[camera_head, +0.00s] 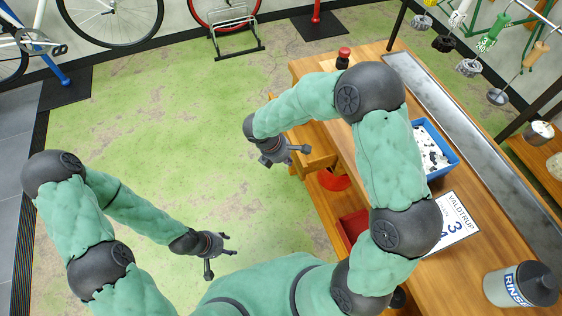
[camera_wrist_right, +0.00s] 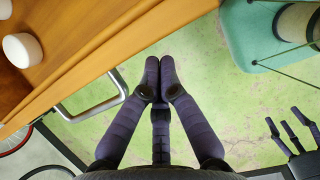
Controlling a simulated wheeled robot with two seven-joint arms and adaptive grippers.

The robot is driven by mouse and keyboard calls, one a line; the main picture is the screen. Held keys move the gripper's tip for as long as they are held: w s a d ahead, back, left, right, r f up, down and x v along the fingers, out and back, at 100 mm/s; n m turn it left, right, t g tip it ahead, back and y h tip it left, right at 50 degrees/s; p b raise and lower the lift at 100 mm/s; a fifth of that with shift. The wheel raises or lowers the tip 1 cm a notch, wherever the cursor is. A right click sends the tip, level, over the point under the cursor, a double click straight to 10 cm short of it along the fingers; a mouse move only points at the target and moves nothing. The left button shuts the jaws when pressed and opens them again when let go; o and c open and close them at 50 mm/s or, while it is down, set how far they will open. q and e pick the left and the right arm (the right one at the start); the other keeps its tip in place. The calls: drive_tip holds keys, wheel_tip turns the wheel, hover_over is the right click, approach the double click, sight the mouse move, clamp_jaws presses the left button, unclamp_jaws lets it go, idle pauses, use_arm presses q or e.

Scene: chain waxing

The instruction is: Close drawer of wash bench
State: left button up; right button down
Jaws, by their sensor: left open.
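The wooden wash bench (camera_head: 480,190) runs down the right side of the head view. A wooden drawer (camera_head: 318,159) sticks out from its floor-facing side, partly hidden by my right arm. In the right wrist view, a wooden front edge (camera_wrist_right: 125,42) with a metal handle (camera_wrist_right: 95,105) lies left of the fingers. My right gripper (camera_head: 299,158) is close beside the drawer. In the wrist view its fingertips (camera_wrist_right: 160,68) meet, with nothing between them, and appear apart from the handle. My left gripper (camera_head: 222,255) is open and empty above the floor, away from the bench.
A blue tray (camera_head: 453,160), a number card (camera_head: 456,222) and a rinse bottle (camera_head: 519,285) are on the benchtop. A red bowl (camera_head: 333,180) and red box (camera_head: 355,224) sit lower down. White round containers (camera_wrist_right: 22,50) show near the wooden edge.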

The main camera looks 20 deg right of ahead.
drive_tip(key=shift+d, duration=0.1)
drive_tip(key=p, duration=0.1)
hover_over(318, 150)
drive_tip(key=s+a, duration=0.2)
drive_tip(key=s, duration=0.1)
drive_tip(key=shift+s+d, duration=0.1)
drive_tip(key=shift+d, duration=0.05)
use_arm(q)
drive_tip(key=shift+r, duration=0.7)
